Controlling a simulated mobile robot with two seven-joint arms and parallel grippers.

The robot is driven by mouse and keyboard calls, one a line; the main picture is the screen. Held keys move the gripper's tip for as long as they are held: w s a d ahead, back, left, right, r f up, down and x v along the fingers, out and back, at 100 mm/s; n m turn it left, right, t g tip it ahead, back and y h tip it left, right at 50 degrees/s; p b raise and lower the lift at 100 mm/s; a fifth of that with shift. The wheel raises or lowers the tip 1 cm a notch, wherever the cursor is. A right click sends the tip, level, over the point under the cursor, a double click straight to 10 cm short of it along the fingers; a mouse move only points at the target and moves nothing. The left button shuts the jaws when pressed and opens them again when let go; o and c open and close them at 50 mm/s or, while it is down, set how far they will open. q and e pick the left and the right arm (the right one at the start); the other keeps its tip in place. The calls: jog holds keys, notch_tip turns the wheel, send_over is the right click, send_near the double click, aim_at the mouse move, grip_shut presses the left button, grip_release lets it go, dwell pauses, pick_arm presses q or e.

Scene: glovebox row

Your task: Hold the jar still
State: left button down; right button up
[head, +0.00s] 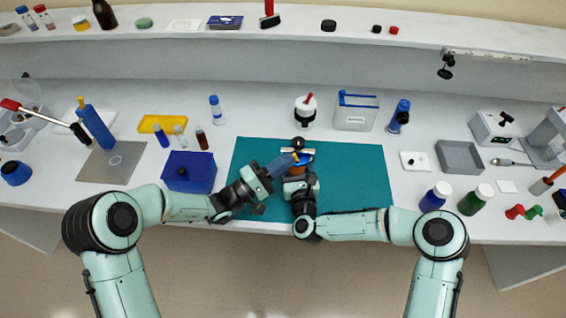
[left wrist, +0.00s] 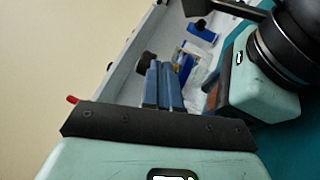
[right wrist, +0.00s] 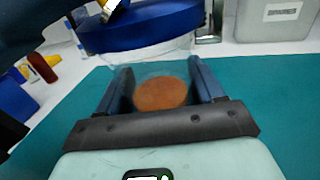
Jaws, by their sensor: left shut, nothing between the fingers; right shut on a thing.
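The jar (right wrist: 160,93) is clear, with orange-brown contents and a wide blue lid (right wrist: 140,32). It stands upright over the teal mat (head: 352,175). My right gripper (right wrist: 163,78) has one finger on each side of the jar below the lid and is shut on it. In the head view the jar is mostly hidden by my grippers. My left gripper (head: 283,162) is shut and empty, its fingers close to the lid from the left. Its closed fingers also show in the left wrist view (left wrist: 165,85). Whether they touch the lid I cannot tell.
A blue box (head: 188,172) stands left of the mat, with a yellow tray (head: 162,124) behind it. A white-lidded container (head: 305,110) and a clear bin (head: 356,112) stand behind the mat. Bottles (head: 435,196) stand to the right. The mat's right part is clear.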

pick_arm(q)
jog(key=shift+r+g, duration=0.1)
jog(key=shift+g, duration=0.2)
jog(key=shift+d+r+m+g+y, duration=0.2)
jog(key=shift+r+m+g+y, duration=0.15)
jog(key=shift+m+y, duration=0.25)
jog(key=shift+d+r+m+g+y, duration=0.2)
jog(key=shift+m+g+y, duration=0.25)
jog(key=shift+m+y, duration=0.15)
jog(key=shift+r, duration=0.1)
jog(key=r+v, duration=0.2)
jog(key=v, duration=2.1)
jog(key=shift+s+a, duration=0.2)
jog(key=shift+a, duration=0.1)
